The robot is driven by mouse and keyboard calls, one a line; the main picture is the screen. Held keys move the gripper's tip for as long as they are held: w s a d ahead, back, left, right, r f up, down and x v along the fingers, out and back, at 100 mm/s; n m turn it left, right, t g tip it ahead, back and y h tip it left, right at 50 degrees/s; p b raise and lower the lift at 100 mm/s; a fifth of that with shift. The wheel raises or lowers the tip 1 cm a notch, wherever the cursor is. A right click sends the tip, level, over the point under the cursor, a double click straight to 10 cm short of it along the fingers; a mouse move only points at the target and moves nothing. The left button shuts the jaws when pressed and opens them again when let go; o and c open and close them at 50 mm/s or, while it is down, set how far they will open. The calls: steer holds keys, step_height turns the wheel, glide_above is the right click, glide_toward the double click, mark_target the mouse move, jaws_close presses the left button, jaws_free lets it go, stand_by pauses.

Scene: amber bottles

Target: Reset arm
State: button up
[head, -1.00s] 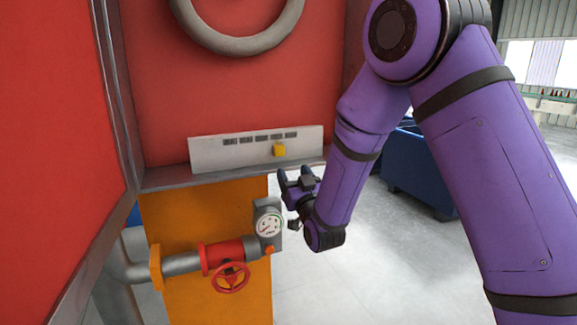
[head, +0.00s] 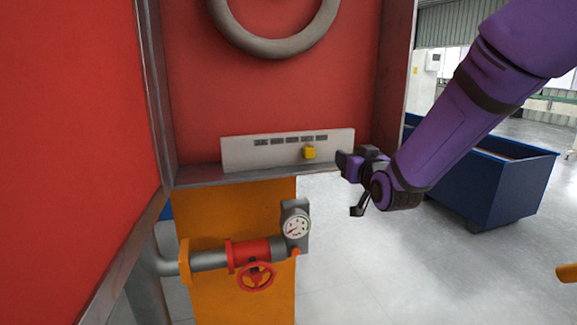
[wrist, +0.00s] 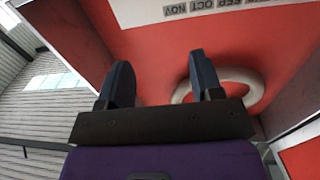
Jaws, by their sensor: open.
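My gripper (head: 350,182) is at the end of my purple arm, to the right of the white label panel in the head view. In the wrist view its two dark fingers (wrist: 160,82) stand apart with nothing between them. In the wrist view the panel (wrist: 145,10) shows at the top, with "OCT" and "NOV" readable upside down. My gripper is apart from the panel and touches nothing visible.
A red cabinet (head: 200,90) with a grey ring (head: 275,50) fills the left and centre. Below is a pipe with a gauge (head: 296,228) and red valve wheel (head: 257,277). A blue bin (head: 485,185) stands at right. The floor (head: 400,270) between is clear.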

steer(key=s+d+r+m+g+h, duration=0.1)
steer(key=s+d+r+g, duration=0.15)
steer(key=s+d, duration=0.35)
steer(key=s+d+r+g+h, duration=0.1)
steer(key=s+d+r+g, duration=0.2)
steer(key=s, duration=0.6)
steer(key=s+d+f+g+h, duration=0.1)
steer(key=s+d+g, duration=0.1)
steer(key=s, duration=0.8)
steer(key=s+d+f+m+g, duration=0.1)
steer(key=s+d+g, duration=0.2)
steer(key=s, duration=0.8)
steer(key=shift+d+g+h, duration=0.15)
steer(key=shift+g+h, duration=0.25)
steer(key=shift+g, duration=0.55)
steer(key=shift+f, duration=0.1)
